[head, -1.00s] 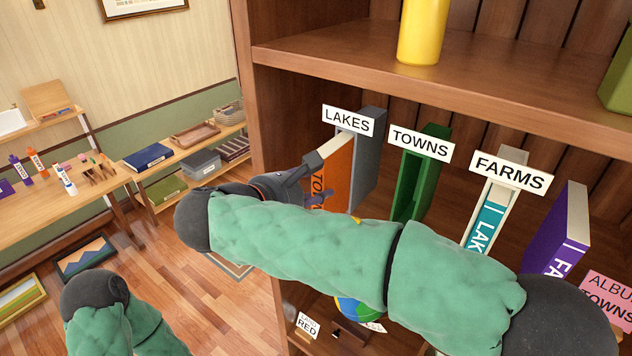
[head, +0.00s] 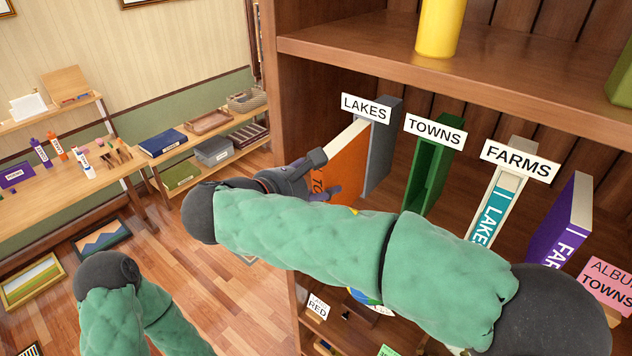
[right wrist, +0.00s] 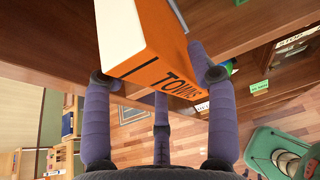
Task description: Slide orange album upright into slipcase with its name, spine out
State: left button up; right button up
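The orange album (head: 342,172), marked TOWNS on its spine, stands upright, partly out of the grey slipcase (head: 382,150) labelled LAKES, spine towards me. My right gripper (head: 318,178) is shut on it near the spine; the right wrist view shows the fingers (right wrist: 152,75) on both sides of the album (right wrist: 150,45). The green slipcase (head: 432,170) labelled TOWNS stands to its right and looks empty. My left gripper is out of view; only the left arm shows at lower left.
The FARMS slipcase (head: 522,155) holds a teal LAKES album (head: 490,212). A purple album (head: 566,228) stands at the right by a pink card (head: 606,284). The upper shelf board (head: 450,75), with a yellow vase (head: 438,28), runs above the slipcases. Open floor lies left of the bookcase.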

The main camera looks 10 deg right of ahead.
dwell(0.3)
jog(key=v, duration=1.2)
jog(key=shift+w, duration=0.1)
